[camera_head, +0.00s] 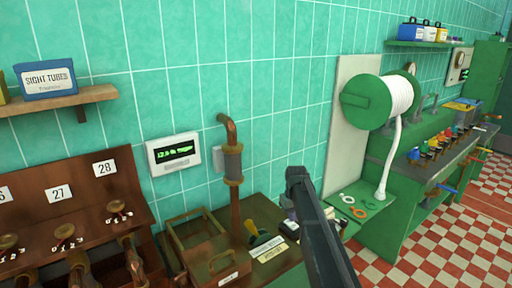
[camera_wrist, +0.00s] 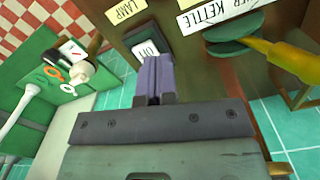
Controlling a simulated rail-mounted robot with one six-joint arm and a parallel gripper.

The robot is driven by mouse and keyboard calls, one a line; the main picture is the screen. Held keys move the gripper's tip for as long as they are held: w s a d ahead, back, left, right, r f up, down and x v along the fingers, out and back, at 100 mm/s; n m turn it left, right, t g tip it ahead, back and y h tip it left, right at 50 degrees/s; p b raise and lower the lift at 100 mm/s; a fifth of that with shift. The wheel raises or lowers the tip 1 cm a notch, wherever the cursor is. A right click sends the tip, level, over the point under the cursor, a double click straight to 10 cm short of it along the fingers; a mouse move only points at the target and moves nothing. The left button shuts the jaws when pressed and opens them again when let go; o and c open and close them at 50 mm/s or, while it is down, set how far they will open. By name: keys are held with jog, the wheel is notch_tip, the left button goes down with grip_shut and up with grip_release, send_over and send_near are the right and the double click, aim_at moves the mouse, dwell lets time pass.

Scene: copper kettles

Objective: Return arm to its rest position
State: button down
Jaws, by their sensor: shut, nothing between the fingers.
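My gripper (camera_wrist: 153,78) shows in the wrist view with its two fingers together and nothing between them. The fingertips appear over or in front of a dark switch with an "OFF" label (camera_wrist: 148,50); I cannot tell whether they touch it. In the head view my dark arm (camera_head: 318,230) reaches up from the bottom edge, right of the copper pipe. The gripper's fingers cannot be made out there.
A brown bench holds a wooden tray (camera_head: 172,222), a labelled box (camera_head: 212,262) and a vertical copper pipe (camera_head: 233,165). Right of my arm is a green hose reel (camera_head: 368,102) with white hose. A yellow handle (camera_wrist: 280,60) lies close right of the fingers.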

jog(key=s+m, duration=0.3)
jog(key=s, duration=2.9)
jog(key=shift+s+r, duration=0.15)
jog(key=shift+s, duration=0.15)
jog(key=w+r+n+p, duration=0.3)
jog(key=w+n, duration=0.9)
jog(key=w, duration=0.8)
jog(key=w+r+n+p, duration=0.4)
jog(key=w+n, duration=0.8)
jog(key=w, duration=0.7)
jog(key=shift+w, duration=0.35)
